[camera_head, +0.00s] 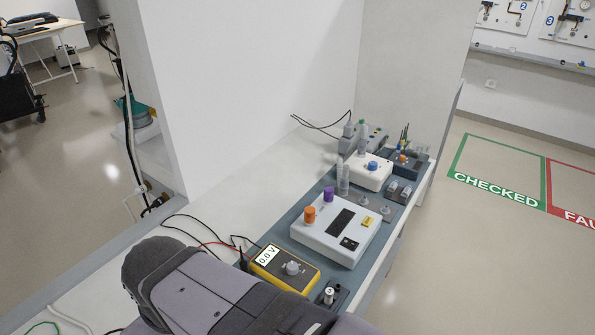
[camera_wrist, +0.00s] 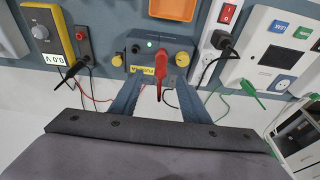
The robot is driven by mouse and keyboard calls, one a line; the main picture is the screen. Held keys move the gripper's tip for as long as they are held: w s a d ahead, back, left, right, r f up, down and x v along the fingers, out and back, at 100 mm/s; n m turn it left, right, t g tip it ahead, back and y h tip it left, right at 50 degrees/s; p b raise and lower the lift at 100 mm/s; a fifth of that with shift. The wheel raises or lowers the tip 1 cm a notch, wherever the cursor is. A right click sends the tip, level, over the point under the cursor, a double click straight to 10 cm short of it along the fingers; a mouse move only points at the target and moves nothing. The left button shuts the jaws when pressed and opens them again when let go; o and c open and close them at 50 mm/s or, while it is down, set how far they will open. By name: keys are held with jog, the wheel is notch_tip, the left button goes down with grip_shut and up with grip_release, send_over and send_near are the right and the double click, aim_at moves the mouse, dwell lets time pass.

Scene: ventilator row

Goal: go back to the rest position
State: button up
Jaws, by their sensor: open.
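My gripper (camera_wrist: 157,84) shows in the wrist view with its two blue-grey fingers spread apart and nothing held. In that view a red probe or clip (camera_wrist: 160,66) lies between the fingertips, in front of a dark grey box (camera_wrist: 145,47) with yellow knobs and a yellow label. I cannot tell how far the probe is from the fingers. In the head view my arm fills the bottom centre, and the fingers are hidden.
A yellow meter (camera_head: 285,268) reading 0.0 V stands close to my arm. A white unit (camera_head: 338,228) with orange and purple knobs stands beyond it on the bench. Red and black leads cross the bench. In the wrist view, a green clip (camera_wrist: 253,92) hangs at the right.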

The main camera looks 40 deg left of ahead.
jog(key=d+f+h, duration=0.1)
jog(key=d+f, duration=0.6)
jog(key=f, duration=0.2)
jog(key=w+d+f+m+h+p, duration=0.1)
jog(key=w+d+f+m, duration=0.1)
jog(key=w+d, duration=0.5)
jog(key=w+d+r+m+p, duration=0.2)
jog(key=w+d+m, duration=0.2)
jog(key=d, duration=0.7)
jog(key=w+d+r+m+p, duration=0.2)
jog(key=w+d+m, duration=0.3)
jog(key=d, duration=0.6)
jog(key=w+d+r+m+p, duration=0.1)
jog(key=w+d+m, duration=0.3)
jog(key=d, duration=0.7)
jog(key=m+p, duration=0.1)
jog(key=m, duration=0.1)
jog(key=shift+w+r+m+h, duration=0.2)
jog(key=shift+r+m+h, duration=0.1)
jog(key=shift+r+m, duration=0.1)
